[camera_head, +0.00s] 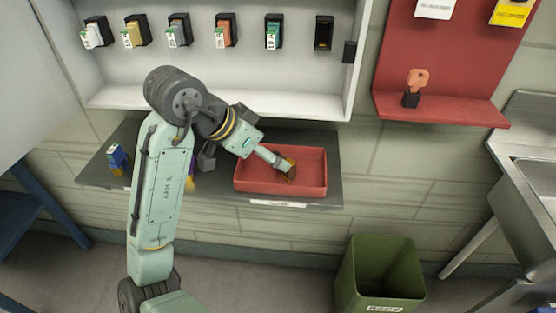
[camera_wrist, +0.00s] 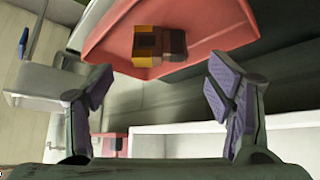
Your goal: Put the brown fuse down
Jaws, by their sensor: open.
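The brown fuse (camera_head: 289,170) lies in the red tray (camera_head: 314,187) on the dark shelf. In the wrist view the fuse (camera_wrist: 158,46) shows brown with yellowish parts, against the red tray floor (camera_wrist: 205,25). My gripper (camera_head: 277,163) is over the tray, reaching down from the left, close to the fuse. In the wrist view the two fingers of my gripper (camera_wrist: 158,82) are spread wide apart, with nothing between them. The fuse shows beyond the fingertips, roughly midway between them. In the head view my gripper partly hides the fuse.
A white cabinet (camera_head: 210,98) above holds several coloured fuses in black holders and one black holder without a coloured fuse (camera_head: 323,34). A red wall panel (camera_head: 440,108) with an orange key-like item (camera_head: 417,80) is at the right. A green bin (camera_head: 382,272) stands below.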

